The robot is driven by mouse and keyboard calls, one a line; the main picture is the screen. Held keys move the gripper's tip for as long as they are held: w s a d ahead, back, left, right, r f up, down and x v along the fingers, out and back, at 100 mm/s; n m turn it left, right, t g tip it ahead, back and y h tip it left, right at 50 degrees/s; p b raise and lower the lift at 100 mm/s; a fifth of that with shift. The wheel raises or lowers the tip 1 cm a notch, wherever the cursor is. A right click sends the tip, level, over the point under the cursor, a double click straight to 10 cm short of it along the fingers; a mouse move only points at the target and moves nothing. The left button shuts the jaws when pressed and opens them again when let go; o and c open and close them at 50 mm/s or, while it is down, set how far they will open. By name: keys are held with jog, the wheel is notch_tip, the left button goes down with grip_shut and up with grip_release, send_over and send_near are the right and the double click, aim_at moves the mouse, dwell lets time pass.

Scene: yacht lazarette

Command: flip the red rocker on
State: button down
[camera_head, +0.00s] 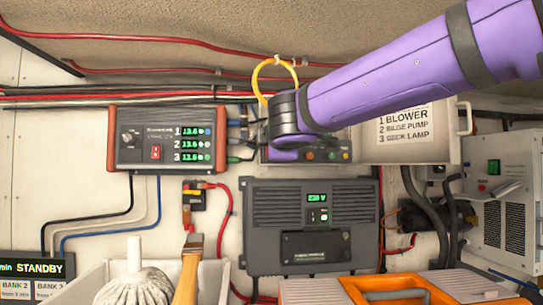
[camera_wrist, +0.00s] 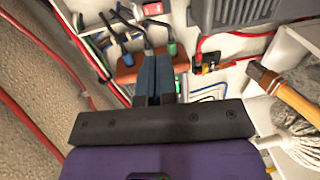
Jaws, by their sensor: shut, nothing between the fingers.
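The red rocker (camera_head: 155,152) sits low on the left part of the face of a dark box with red ends (camera_head: 122,155), beside three green number readouts. Whether the rocker is on or off is too small to tell. In the wrist view the red-ended box (camera_wrist: 127,75) is partly covered by my fingers, and the rocker cannot be made out. My gripper (camera_wrist: 155,58) is shut and empty, its fingers pointing toward the wall gear. In the head view my purple arm reaches in from the upper right, ending right of the box; the fingers cannot be made out there.
A panel with coloured buttons (camera_head: 325,155) is partly hidden behind my wrist. A grey inverter (camera_head: 262,230) hangs below. Cables and plugs (camera_head: 238,122) stick out from the box's right side.

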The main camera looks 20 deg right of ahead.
jog(key=x, duration=1.4)
jog(key=shift+w+d, duration=0.1)
jog(key=shift+w, duration=0.15)
jog(key=shift+s, duration=0.1)
jog(key=shift+f, duration=0.1)
